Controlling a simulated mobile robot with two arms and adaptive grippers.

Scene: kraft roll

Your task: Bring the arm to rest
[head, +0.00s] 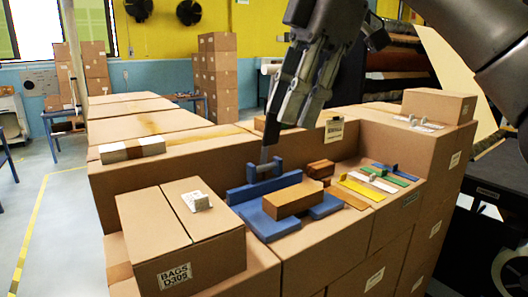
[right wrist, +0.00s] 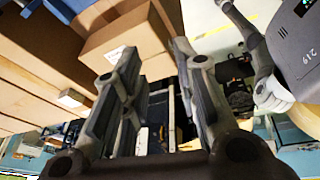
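My right gripper (head: 300,115) hangs down from the top of the head view, above the boxes and behind the wooden block. In the right wrist view its two fingers (right wrist: 157,85) stand apart with nothing gripped between them. A brown block (head: 293,200) lies on a blue base (head: 262,224). My left gripper is not in view.
Coloured flat strips (head: 362,189) and small brown blocks (head: 320,169) lie to the right on the cartons. A closed box (head: 182,237) stands at front left, another (head: 439,105) at back right. Stacked cartons (head: 217,75) stand farther back. Open floor (head: 60,205) lies at left.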

